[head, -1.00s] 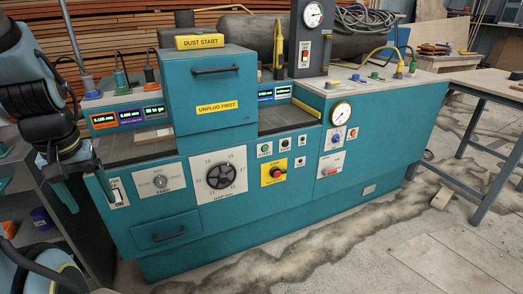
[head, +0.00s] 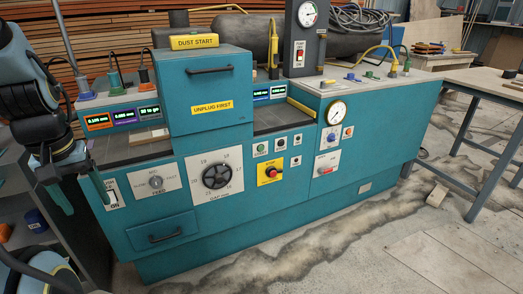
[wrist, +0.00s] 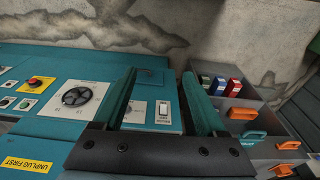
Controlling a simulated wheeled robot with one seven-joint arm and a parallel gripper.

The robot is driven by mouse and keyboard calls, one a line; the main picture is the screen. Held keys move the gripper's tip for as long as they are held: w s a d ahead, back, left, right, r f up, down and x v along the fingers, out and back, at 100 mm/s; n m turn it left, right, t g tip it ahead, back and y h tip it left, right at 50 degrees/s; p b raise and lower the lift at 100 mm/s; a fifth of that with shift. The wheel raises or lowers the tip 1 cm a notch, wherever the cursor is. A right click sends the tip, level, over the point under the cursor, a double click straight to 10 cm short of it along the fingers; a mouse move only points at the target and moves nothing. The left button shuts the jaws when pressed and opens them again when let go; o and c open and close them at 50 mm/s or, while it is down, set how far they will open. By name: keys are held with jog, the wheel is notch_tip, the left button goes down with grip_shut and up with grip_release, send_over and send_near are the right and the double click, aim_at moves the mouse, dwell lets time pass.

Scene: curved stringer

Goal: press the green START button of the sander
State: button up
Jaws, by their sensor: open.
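The green START button (head: 262,148) is on the sander's teal front (head: 216,230), above the yellow plate with the red STOP button (head: 270,171). In the wrist view the START button (wrist: 24,104) is small at the left, beside the red STOP button (wrist: 34,82). My gripper (head: 78,188) is at the sander's left end, well left of the START button, near a white ON switch (head: 113,192). In the wrist view my gripper (wrist: 158,75) is open and empty, its two fingers apart with the sander's front visible between them.
A black GAP handwheel (head: 216,176) and a FEED dial (head: 156,183) lie between my gripper and START. More small buttons (head: 281,145) are beside START. A shelf with bins (wrist: 240,120) stands beyond the sander's left end. A table (head: 480,85) is at right. Floor in front is clear.

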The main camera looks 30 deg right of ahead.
grip_shut()
dwell(0.4)
dwell(1.1)
